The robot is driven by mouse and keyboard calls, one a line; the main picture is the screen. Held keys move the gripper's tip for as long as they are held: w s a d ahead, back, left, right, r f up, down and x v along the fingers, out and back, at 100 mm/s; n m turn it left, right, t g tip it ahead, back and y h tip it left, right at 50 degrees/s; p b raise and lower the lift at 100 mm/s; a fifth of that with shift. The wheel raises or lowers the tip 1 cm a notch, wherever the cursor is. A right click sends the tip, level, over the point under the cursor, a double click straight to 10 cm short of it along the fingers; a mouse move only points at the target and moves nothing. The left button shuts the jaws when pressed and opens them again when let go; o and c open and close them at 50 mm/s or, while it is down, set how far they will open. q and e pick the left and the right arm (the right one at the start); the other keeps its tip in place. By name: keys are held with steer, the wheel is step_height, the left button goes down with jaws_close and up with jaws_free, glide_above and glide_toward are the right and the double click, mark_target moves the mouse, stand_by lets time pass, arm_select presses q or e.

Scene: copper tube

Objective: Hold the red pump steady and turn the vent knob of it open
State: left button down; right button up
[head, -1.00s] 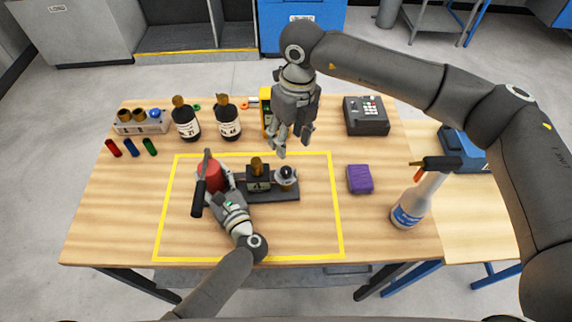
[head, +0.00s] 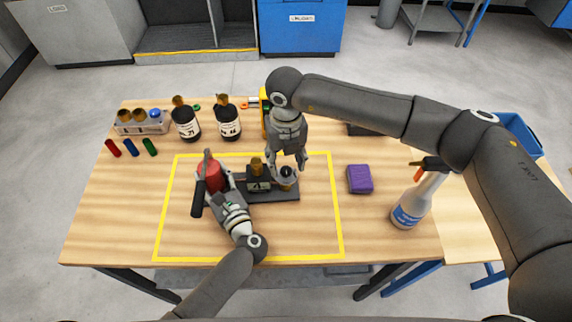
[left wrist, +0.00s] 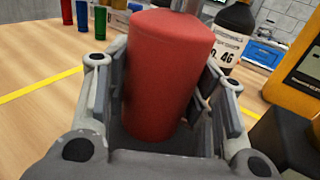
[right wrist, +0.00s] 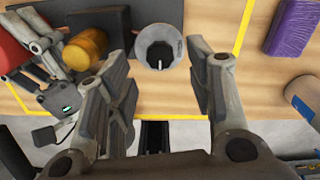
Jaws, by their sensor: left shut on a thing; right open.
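The vent knob (head: 286,173) is at the right end of the base, black on a pale round collar. My right gripper (head: 289,160) is open just above it. In the right wrist view the knob (right wrist: 159,55) lies ahead, between the open fingers; contact is not visible.
A gauge block (head: 259,184) with a brass cap (head: 257,163) stands between pump and knob. Right of the outline are a purple block (head: 360,179) and a spray bottle (head: 409,209). Dark bottles (head: 186,123) stand behind. The outlined area's front right is clear.

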mark_target(286, 171)
steer(key=shift+f, duration=1.4)
steer(key=shift+c, duration=0.5)
steer(key=c, duration=1)
